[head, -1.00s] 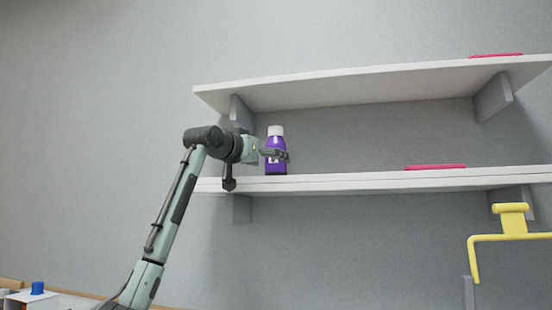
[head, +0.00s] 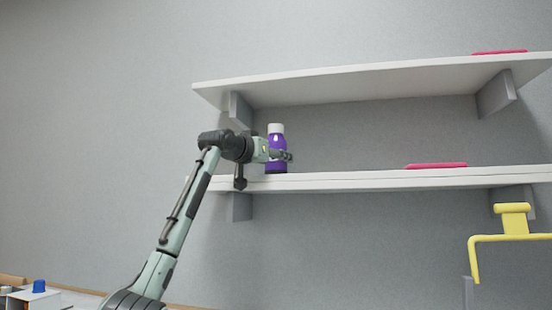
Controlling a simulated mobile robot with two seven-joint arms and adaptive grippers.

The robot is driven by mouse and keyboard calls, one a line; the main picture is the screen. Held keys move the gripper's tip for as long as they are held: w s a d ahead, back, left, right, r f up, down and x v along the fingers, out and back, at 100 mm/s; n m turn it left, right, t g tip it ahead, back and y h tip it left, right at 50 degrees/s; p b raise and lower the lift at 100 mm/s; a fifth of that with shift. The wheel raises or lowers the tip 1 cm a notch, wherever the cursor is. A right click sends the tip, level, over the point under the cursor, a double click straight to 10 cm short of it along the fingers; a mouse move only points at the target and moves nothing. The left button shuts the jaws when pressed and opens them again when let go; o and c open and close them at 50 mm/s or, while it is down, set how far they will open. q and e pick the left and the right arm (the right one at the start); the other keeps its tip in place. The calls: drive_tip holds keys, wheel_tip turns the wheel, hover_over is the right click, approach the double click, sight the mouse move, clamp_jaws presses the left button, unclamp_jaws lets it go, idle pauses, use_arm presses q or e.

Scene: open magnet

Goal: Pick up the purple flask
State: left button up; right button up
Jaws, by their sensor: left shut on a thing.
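The purple flask (head: 275,142) has a white cap and stands upright at the left end of the lower shelf (head: 365,180). Its base appears at the shelf top; I cannot tell whether it is touching or slightly raised. My left gripper (head: 282,155) comes in from the left and is shut on the flask around its middle. The fingers cover part of the flask's front. My right gripper is not in view.
An upper shelf (head: 360,83) hangs above the flask. Pink flat items lie on the lower shelf (head: 435,166) and upper shelf (head: 500,52). A yellow bracket-like object (head: 512,237) is at the lower right. A blue-capped item (head: 39,286) is at the lower left.

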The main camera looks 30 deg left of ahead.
use_arm(q)
drive_tip(key=c, duration=0.4)
drive_tip(key=shift+c, duration=0.2)
